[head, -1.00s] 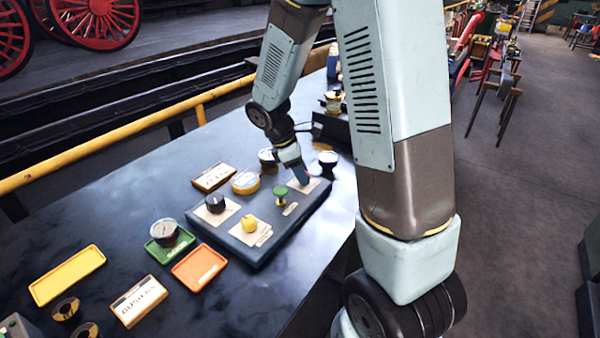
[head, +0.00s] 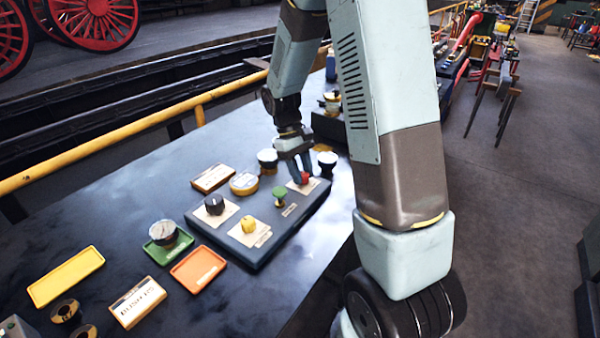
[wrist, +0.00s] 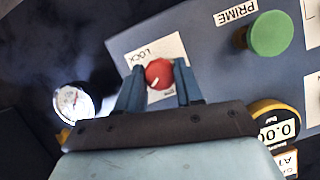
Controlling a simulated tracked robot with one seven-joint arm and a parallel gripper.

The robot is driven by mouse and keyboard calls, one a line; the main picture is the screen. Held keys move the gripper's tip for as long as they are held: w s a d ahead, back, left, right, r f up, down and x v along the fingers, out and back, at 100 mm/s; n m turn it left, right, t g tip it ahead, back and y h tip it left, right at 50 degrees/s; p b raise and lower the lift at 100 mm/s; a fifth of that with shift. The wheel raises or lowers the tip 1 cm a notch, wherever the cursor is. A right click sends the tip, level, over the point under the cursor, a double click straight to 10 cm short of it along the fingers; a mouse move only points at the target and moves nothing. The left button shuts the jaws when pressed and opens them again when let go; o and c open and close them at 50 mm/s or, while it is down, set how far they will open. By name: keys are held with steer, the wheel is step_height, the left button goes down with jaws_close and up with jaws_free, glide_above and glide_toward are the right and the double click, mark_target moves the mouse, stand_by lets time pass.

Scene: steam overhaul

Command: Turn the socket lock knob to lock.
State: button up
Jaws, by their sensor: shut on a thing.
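The socket lock knob is a red round knob (wrist: 159,74) with a white pointer line, on a pale plate (wrist: 140,55) marked LOCK in the wrist view. In the wrist view its white line points toward the lower left, away from the word LOCK as far as I can tell. My gripper (wrist: 160,88) has its two blue fingers on either side of the knob, shut on it. In the head view the knob (head: 304,178) shows red below my gripper (head: 301,172) at the far right end of the dark panel (head: 255,262); the fingers partly hide it.
On the panel, a green PRIME button (wrist: 270,34), a yellow knob (head: 248,225) and a black knob (head: 214,204) stand close by. Gauges (head: 327,160) stand behind the panel. Yellow (head: 66,276) and orange (head: 199,270) trays lie on the bench to the left.

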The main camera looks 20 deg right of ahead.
steer(key=m+y, duration=0.1)
steer(key=m, duration=0.2)
steer(key=m+y, duration=0.1)
steer(key=m, duration=0.2)
steer(key=shift+s+d, duration=0.1)
steer(key=shift+d, duration=0.1)
steer(key=shift+m+y, duration=0.3)
steer(key=o, duration=1)
steer(key=shift+o, duration=0.2)
steer(key=a+v, duration=0.1)
steer(key=v, duration=1.2)
steer(key=shift+w+d+r, duration=0.3)
steer(key=shift+w+d, duration=0.05)
steer(key=shift+d, duration=0.15)
